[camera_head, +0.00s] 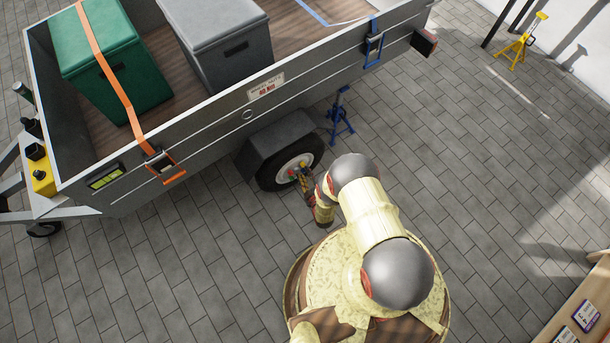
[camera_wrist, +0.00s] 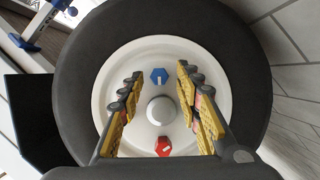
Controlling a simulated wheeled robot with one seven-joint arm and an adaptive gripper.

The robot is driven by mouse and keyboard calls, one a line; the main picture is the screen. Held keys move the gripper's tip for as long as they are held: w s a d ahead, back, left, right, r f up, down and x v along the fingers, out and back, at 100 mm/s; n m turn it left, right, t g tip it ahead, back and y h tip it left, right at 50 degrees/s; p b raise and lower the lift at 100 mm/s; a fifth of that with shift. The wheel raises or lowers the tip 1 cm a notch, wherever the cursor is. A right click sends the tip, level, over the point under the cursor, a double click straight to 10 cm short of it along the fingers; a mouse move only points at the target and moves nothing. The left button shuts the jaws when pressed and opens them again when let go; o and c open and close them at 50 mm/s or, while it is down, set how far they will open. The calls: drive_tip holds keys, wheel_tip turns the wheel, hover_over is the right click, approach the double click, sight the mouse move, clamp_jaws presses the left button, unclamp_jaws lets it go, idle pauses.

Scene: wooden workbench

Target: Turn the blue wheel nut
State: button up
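The wheel (camera_head: 265,178) sits under the grey trailer's fender, and its white rim (camera_wrist: 118,65) fills the wrist view. The blue wheel nut (camera_wrist: 159,75) is a hexagon with a pale mark, above the silver hub cap (camera_wrist: 160,110) in the wrist view. A red nut (camera_wrist: 163,147) is below the cap. My gripper (camera_wrist: 160,72) is open and faces the wheel, with one yellow-padded finger on each side of the blue nut in the picture. The fingers appear apart from the nut; the depth gap cannot be told. The fingers cover parts of the rim at both sides.
The black tyre (camera_wrist: 75,100) surrounds the rim. A blue jack stand (camera_head: 340,120) stands right of the wheel. The trailer (camera_head: 210,125) carries a green box (camera_head: 110,60) and a grey box (camera_head: 222,50). Paved ground right of my arm is clear up to a wooden bench (camera_head: 575,300).

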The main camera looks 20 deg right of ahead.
drive_tip(key=v, duration=0.7)
drive_tip(key=shift+s, duration=0.2)
idle(0.6)
